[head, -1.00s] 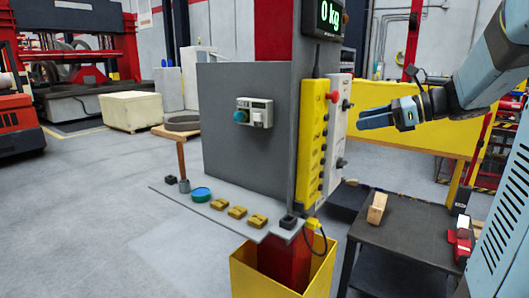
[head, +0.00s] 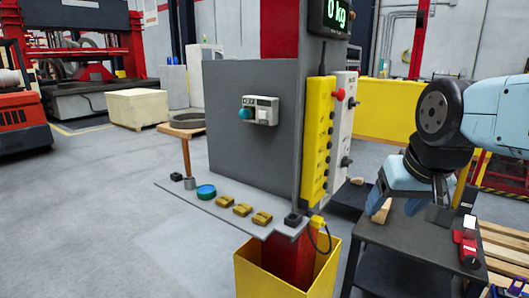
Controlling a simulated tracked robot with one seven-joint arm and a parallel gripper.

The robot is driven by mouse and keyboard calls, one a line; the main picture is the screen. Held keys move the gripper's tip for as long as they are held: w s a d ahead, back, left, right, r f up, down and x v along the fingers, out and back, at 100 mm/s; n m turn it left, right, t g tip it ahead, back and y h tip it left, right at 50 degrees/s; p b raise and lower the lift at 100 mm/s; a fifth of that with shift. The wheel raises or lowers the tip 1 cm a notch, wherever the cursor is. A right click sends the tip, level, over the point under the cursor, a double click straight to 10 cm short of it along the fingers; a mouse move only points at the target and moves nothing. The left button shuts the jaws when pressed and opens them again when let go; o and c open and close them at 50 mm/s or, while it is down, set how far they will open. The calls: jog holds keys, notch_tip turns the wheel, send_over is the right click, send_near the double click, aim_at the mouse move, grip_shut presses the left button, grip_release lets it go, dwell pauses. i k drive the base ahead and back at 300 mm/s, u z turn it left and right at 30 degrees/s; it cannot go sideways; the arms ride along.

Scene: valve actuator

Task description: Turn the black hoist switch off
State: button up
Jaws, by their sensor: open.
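A tall white control panel (head: 341,120) stands edge-on at the right side of the grey post. A black knob (head: 346,161) sticks out near its lower end, and smaller dark controls are above it. I cannot tell which control is the hoist switch, nor its setting. A yellow pendant (head: 316,140) with a column of dark buttons is just left of the panel. My gripper (head: 405,210) is open, points downward, and is right of and below the panel, touching none of the controls.
A dark cart (head: 400,245) is beneath my gripper, with a wooden block (head: 382,211) and a red tool (head: 467,245) on it. A grey shelf (head: 225,215) bears yellow blocks. A yellow bin (head: 285,270) stands below. A display (head: 335,14) reads 0 kg.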

aim_at(352, 104)
jog(key=k, duration=1.2)
jog(key=z, duration=0.45)
jog(key=i, duration=1.65)
jog(key=z, duration=0.1)
